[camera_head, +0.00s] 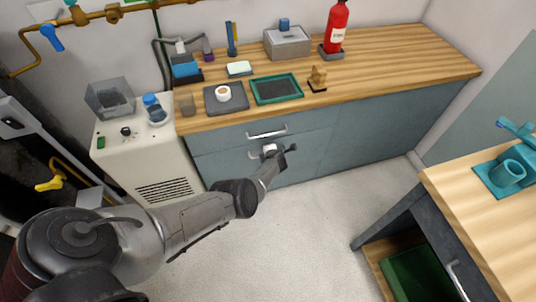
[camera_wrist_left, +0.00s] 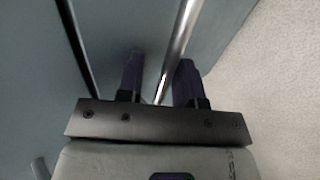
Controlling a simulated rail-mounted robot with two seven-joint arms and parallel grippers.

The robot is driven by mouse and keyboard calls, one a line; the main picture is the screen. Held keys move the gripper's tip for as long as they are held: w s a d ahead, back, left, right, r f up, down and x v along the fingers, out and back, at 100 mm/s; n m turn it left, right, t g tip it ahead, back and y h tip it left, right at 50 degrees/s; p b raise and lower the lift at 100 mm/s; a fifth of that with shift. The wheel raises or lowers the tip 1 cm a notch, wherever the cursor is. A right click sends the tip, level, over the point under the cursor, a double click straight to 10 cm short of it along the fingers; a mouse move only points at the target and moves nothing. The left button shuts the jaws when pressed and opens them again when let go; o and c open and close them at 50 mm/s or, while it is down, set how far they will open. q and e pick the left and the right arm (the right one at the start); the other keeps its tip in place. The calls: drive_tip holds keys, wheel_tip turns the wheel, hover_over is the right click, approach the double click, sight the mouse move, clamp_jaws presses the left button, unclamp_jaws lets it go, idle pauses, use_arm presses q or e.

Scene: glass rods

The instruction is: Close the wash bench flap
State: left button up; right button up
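The bench along the wall has a grey-blue front with an upper handle (camera_head: 267,134) and a lower handle (camera_head: 253,155). Which panel is the wash bench flap is not marked; the panels look near flush in the head view, though a small gap would be hard to see. My left gripper (camera_head: 277,152) is at the lower handle. In the left wrist view a metal bar (camera_wrist_left: 181,30) runs between the two dark fingers of the left gripper (camera_wrist_left: 160,80). The fingers stand apart with space beside the bar. My right gripper is not in view.
A green-framed tray (camera_head: 276,78), a cup on a dark plate and a fire extinguisher (camera_head: 337,25) stand on the wooden top. A white cabinet (camera_head: 120,165) adjoins at left. Another table (camera_head: 475,200) is at right. The floor (camera_head: 310,210) between is clear.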

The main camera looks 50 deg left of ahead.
use_arm(q)
drive_tip(key=shift+r, duration=0.25)
drive_tip(key=shift+r+p, duration=0.2)
drive_tip(key=shift+p, duration=0.1)
drive_tip(key=p+v, duration=1.1)
drive_tip(key=v, duration=0.2)
drive_tip(key=shift+d+p, duration=0.25)
drive_tip(key=shift+p, duration=0.05)
drive_tip(key=shift+s+f, duration=0.1)
drive_tip(key=shift+f, duration=0.05)
